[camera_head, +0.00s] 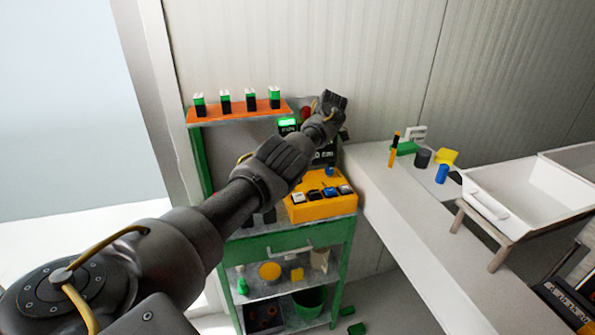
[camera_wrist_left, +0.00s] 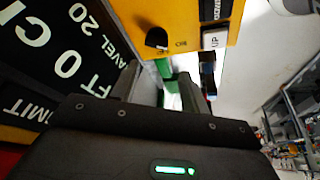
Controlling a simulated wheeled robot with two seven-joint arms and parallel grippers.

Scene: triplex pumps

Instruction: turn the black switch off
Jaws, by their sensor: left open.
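In the left wrist view the yellow panel (camera_wrist_left: 205,15) shows at the top, with a black rotary switch (camera_wrist_left: 156,38) and a white labelled button (camera_wrist_left: 215,39). Which way the switch is set I cannot tell. My left gripper (camera_wrist_left: 160,88) is open, with its fingers below the switch in that view and nothing seen between them. In the head view my left arm reaches across the cart, its hand (camera_head: 329,108) above and behind the box.
A black lettered panel (camera_wrist_left: 65,50) is close beside my left gripper. An orange shelf (camera_head: 240,113) holds several green-and-black blocks. The green cart (camera_head: 290,240) has a drawer and lower shelves. A white counter (camera_head: 400,205) with a white tray (camera_head: 525,195) stands at the right.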

